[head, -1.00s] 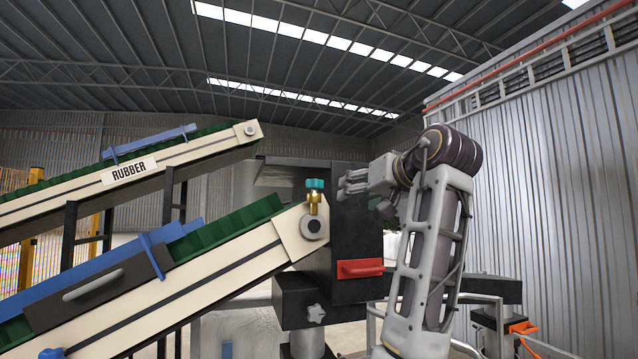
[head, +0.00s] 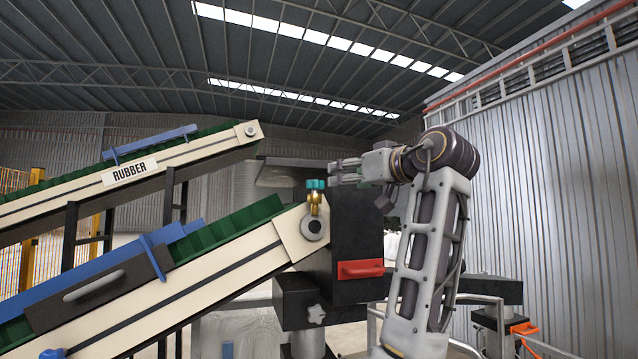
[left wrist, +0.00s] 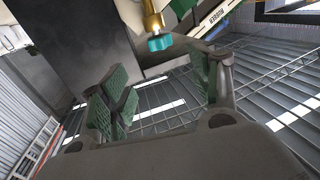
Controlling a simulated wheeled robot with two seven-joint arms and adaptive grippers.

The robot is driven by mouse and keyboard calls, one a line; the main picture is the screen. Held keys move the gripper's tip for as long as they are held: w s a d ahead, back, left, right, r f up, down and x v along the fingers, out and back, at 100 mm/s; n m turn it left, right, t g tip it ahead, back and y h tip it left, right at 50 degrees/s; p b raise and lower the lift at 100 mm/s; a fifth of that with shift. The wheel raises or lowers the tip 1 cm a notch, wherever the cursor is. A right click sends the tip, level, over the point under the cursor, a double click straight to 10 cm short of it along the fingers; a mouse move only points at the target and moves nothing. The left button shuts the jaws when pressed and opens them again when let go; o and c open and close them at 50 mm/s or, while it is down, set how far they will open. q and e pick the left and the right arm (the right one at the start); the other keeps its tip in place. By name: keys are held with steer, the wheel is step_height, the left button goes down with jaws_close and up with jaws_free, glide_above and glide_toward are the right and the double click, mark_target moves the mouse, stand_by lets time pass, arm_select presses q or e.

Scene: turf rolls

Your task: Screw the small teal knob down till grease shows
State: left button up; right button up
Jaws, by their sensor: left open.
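The small teal knob (head: 315,184) sits on top of a brass cup (head: 315,203) at the upper end of the lower conveyor. In the left wrist view the teal knob (left wrist: 160,43) and the brass stem (left wrist: 153,20) appear upside down, just beyond the fingertips and roughly in line with the gap. My left gripper (head: 335,172) is right of the knob and slightly above it in the head view. Its green-padded fingers (left wrist: 168,82) are apart, with nothing between them. The gripper appears clear of the knob. My right gripper is not in view.
The lower conveyor (head: 185,277) slopes up to the knob. A black housing (head: 357,230) with a red handle (head: 361,268) stands below my left gripper. A corrugated wall (head: 545,180) is at right.

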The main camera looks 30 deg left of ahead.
mark_target(319, 182)
arm_select(q)
steer(key=p+x, duration=0.3)
steer(key=x, duration=1)
steer(key=shift+w+a+p, duration=0.15)
steer(key=shift+w+p, duration=0.05)
steer(key=shift+p, duration=0.2)
steer(key=shift+c, duration=0.3)
steer(key=c, duration=0.9)
